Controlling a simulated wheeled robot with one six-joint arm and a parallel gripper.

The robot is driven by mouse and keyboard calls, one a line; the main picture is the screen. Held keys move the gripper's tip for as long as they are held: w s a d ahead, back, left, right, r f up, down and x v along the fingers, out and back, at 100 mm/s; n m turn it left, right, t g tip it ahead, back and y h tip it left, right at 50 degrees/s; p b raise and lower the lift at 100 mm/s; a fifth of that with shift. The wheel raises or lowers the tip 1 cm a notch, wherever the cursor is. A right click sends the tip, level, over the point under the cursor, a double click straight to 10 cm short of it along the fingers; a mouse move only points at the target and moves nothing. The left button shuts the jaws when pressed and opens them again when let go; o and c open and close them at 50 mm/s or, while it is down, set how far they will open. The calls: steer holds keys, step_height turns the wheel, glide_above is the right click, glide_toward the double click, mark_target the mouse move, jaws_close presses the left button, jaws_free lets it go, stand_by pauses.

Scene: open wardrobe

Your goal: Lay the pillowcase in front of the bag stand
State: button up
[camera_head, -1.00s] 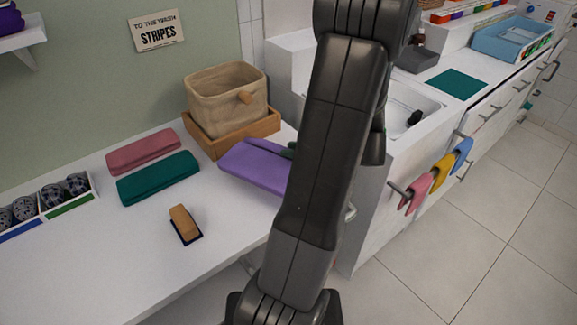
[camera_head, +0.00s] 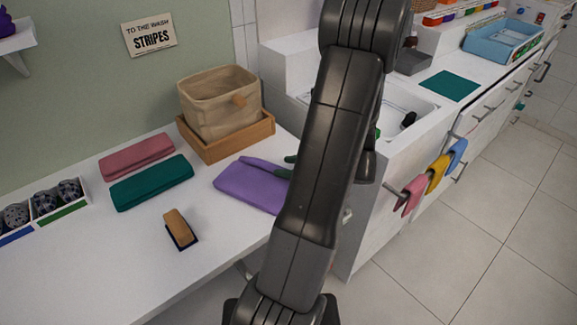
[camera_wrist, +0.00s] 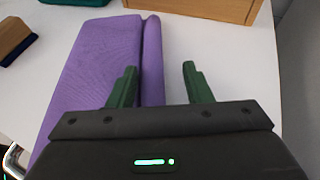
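A purple folded cloth (camera_head: 248,188), which I take to be the pillowcase, lies on the white table just in front of the wooden stand (camera_head: 236,142) that holds a beige fabric bag (camera_head: 212,106). A narrow raised fold runs along one edge of the cloth. In the wrist view, my gripper (camera_wrist: 158,73) has its green fingers spread apart. The left finger overlaps the purple cloth (camera_wrist: 95,70) near that fold, and the right finger is over bare table. Nothing is pinched between them. In the head view my arm hides most of the gripper and part of the cloth's right end.
A pink folded cloth (camera_head: 137,156) and a teal one (camera_head: 152,183) lie left of the stand. A wooden-backed brush (camera_head: 180,229) lies in front of them. A divided box of dark balls (camera_head: 45,204) is at far left. The table's front left is clear. A sink counter stands at right.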

steer(key=shift+r, duration=0.25)
steer(key=v, duration=1.2)
steer(key=shift+f, duration=0.1)
steer(key=x, duration=1.2)
steer(key=shift+a+f, duration=0.15)
steer(key=shift+f, duration=0.1)
step_height(320, 180, up, 2)
steer(key=shift+r, duration=0.55)
